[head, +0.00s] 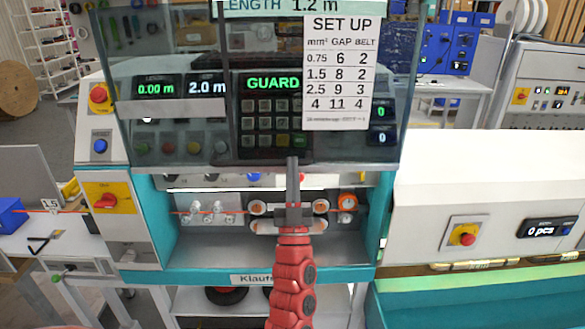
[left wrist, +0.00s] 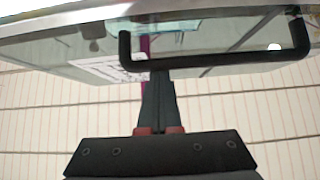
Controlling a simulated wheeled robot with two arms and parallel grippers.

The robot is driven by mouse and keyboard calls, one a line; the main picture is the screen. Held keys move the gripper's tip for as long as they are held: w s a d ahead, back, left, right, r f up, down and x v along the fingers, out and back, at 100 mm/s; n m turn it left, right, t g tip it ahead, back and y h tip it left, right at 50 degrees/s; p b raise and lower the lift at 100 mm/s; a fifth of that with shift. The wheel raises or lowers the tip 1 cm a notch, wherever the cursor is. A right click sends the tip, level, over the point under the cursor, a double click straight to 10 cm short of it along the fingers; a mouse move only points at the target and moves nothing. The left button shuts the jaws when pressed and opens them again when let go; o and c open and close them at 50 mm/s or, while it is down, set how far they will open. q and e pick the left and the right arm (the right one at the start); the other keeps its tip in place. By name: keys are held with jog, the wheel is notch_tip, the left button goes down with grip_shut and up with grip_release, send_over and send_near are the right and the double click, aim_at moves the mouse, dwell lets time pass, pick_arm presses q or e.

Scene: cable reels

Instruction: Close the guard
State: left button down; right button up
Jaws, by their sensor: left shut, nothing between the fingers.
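The guard (head: 195,52) is a clear tinted panel. It is raised, standing in front of the machine's displays, and the work opening below it is uncovered. In the left wrist view the guard (left wrist: 200,40) spans the top, with a black bar handle (left wrist: 225,66) along its edge. My left gripper (head: 292,165) points up in front of the opening, its fingers closed together and empty. In the left wrist view its fingertips (left wrist: 160,76) are at the handle bar, left of its middle; I cannot tell whether they touch it. My right gripper is not in view.
The opening holds feed rollers (head: 290,208) and an orange cable. A red knob (head: 106,201) on a yellow plate is at its left. A white machine cabinet (head: 490,190) with a red stop button stands to the right. A bench (head: 60,245) is at the left.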

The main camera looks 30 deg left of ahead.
pick_arm(q)
notch_tip(320, 180, down, 37)
jog(key=b, duration=2)
jog(key=shift+w+r, duration=0.15)
